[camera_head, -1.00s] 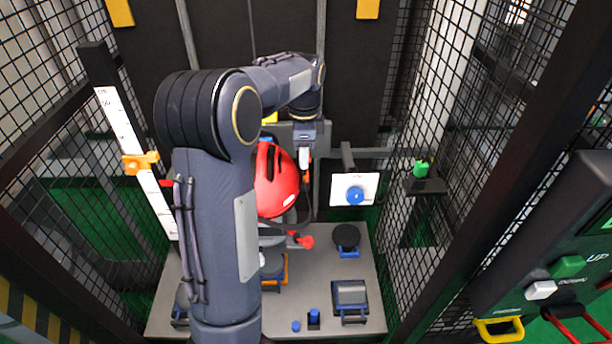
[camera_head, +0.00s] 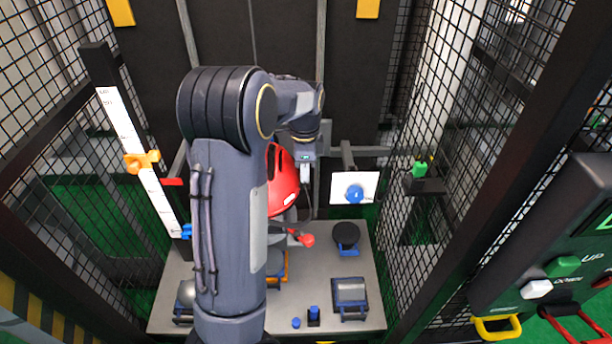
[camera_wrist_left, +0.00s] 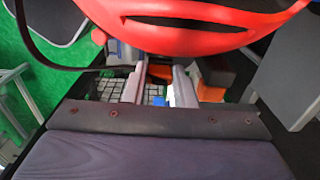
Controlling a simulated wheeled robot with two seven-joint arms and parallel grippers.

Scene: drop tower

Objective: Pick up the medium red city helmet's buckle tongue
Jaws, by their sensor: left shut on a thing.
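The red helmet (camera_head: 285,190) hangs or rests above the grey base plate, partly covered by my left arm. Its red shell (camera_wrist_left: 200,35) fills the top of the left wrist view. My left gripper (camera_head: 306,178) is beside the helmet's right side. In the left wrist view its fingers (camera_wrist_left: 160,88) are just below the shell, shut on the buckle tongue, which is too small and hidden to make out. A dark strap (camera_wrist_left: 62,66) runs from the left towards the fingers. My right gripper is not in view.
The grey base plate (camera_head: 355,265) carries several blue-and-black fixtures. A white plate with a blue knob (camera_head: 354,194) stands right of the gripper. A marked scale with an orange slider (camera_head: 141,161) is at left. Mesh walls enclose both sides; a control panel (camera_head: 565,267) is at right.

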